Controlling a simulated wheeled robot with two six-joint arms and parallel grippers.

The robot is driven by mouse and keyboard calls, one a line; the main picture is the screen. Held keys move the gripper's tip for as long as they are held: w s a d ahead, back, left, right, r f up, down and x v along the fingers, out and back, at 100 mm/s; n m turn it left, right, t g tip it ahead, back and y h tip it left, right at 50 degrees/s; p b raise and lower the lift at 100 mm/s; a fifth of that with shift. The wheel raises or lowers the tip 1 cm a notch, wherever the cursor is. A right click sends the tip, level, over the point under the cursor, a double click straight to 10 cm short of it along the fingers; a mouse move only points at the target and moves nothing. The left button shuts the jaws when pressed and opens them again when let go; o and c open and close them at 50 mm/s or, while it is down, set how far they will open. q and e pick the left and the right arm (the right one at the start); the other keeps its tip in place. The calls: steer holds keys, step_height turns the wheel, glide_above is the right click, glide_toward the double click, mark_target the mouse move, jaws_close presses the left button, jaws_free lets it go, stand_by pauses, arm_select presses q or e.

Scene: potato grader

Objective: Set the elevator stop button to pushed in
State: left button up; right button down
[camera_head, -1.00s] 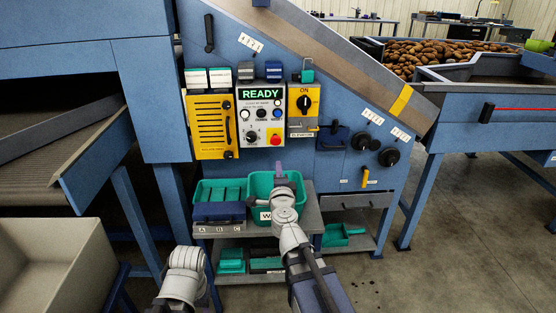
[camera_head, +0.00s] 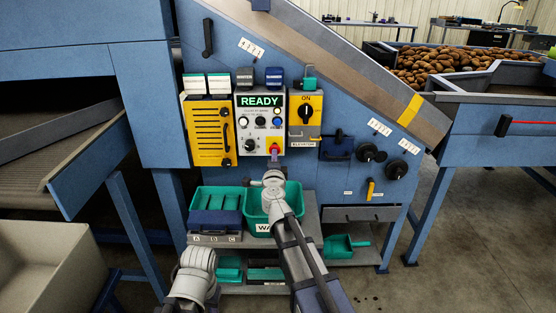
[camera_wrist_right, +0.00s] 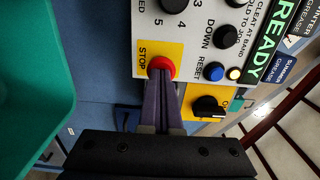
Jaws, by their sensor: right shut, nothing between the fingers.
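The red stop button (camera_head: 274,147) sits on a yellow square at the lower right of the white control panel (camera_head: 241,145). In the right wrist view the red button (camera_wrist_right: 161,65) lies beside the word STOP. My right gripper (camera_head: 274,158) is shut and empty, its purple fingers pointing at the button. In the wrist view its fingertips (camera_wrist_right: 162,80) overlap the button's near edge; I cannot tell whether they touch or whether the button is pushed in. My left arm shows at the lower left of the head view, but its gripper fingers do not show.
A yellow elevator box with a black ON knob (camera_head: 306,112) stands right of the panel. A yellow slotted cover (camera_head: 210,128) is on its left. Below are a green bin (camera_head: 252,205) and a shelf. Black knobs (camera_head: 403,171) are farther right.

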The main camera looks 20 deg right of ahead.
steer(key=shift+x, duration=1)
steer(key=shift+r, duration=0.1)
arm_select(q)
steer(key=shift+s+a, duration=0.2)
steer(key=shift+a, duration=0.75)
arm_select(e)
steer(key=v, duration=1.4)
steer(key=shift+s, duration=0.2)
steer(key=shift+a, duration=0.1)
